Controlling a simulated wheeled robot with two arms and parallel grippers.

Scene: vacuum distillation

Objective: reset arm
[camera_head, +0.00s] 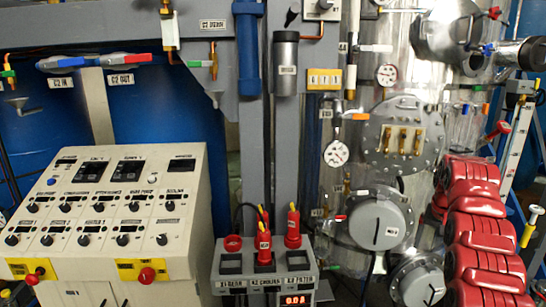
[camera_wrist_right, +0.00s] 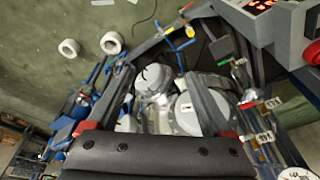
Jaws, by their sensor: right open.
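My right gripper (camera_wrist_right: 160,72) shows in the right wrist view. Its two dark fingers stand wide apart, with red parts at their bases, and nothing is held between them. Beyond the fingers are grey round housings and metal parts of the apparatus, apart from the fingers as far as I can tell. In the head view I cannot make out the right gripper's jaws clearly. My left gripper is in neither view.
In the head view a sloped control console (camera_head: 100,205) stands at left. A grey socket box (camera_head: 264,262) with red plugs (camera_head: 293,228) is at centre. The steel vessel with a flange (camera_head: 403,134), a gauge (camera_head: 336,153) and red ribbed shapes (camera_head: 480,230) fill the right.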

